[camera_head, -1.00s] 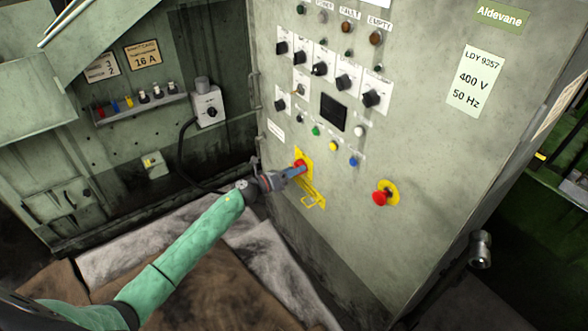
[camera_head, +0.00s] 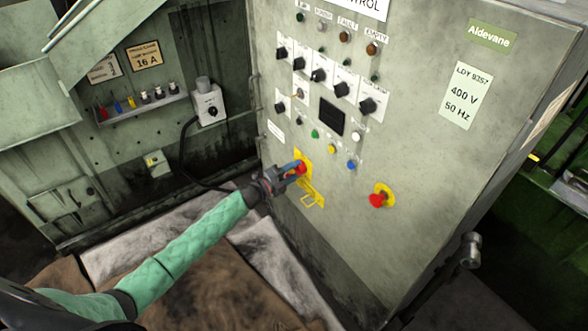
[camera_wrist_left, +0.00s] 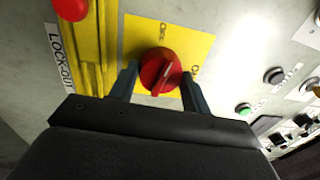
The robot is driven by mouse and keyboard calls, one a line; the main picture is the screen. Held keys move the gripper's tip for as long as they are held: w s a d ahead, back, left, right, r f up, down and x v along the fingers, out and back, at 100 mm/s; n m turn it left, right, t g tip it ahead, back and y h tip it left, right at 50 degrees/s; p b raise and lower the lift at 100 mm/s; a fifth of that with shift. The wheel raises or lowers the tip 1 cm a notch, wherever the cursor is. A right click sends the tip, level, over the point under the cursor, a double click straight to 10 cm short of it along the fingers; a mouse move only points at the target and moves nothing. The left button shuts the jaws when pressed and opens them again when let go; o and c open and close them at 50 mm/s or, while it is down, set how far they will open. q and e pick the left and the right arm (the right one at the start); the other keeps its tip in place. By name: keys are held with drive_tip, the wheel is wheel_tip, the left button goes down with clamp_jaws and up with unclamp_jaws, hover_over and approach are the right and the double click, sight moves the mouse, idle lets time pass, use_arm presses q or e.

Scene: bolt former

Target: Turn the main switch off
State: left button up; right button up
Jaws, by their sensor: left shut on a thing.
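The main switch is a red rotary knob (camera_head: 301,168) on a yellow plate (camera_wrist_left: 193,42), low on the cabinet front. The small labels on the plate are hard to read. My left gripper (camera_head: 296,168) is shut on the knob, with one blue-grey finger on either side of it; these fingers also show in the left wrist view (camera_wrist_left: 160,88). The far sides of the fingertips are partly hidden. My right gripper is not in view.
A yellow lock-out bracket (camera_head: 312,199) sits just below the switch. A red mushroom button (camera_head: 376,200) is to the right. Coloured push buttons, black selector knobs and a dark display (camera_head: 332,117) are above. A grey box with a dial (camera_head: 208,104) is on the left wall.

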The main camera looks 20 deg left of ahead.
use_arm(q)
drive_tip(key=shift+n+p, duration=0.35)
drive_tip(key=shift+n, duration=0.65)
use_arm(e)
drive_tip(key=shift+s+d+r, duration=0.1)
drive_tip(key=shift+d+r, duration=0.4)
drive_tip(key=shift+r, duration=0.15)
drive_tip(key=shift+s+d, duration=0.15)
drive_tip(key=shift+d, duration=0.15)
use_arm(q)
drive_tip(key=o, duration=1)
drive_tip(key=shift+c, duration=0.2)
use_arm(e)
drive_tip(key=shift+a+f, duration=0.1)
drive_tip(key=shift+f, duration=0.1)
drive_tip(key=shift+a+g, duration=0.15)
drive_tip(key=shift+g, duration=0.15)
use_arm(q)
drive_tip(key=b+v, duration=0.1)
drive_tip(key=v, duration=0.6)
drive_tip(key=shift+s+a+b, duration=0.25)
drive_tip(key=shift+s+b, duration=0.1)
drive_tip(key=shift+b, duration=0.05)
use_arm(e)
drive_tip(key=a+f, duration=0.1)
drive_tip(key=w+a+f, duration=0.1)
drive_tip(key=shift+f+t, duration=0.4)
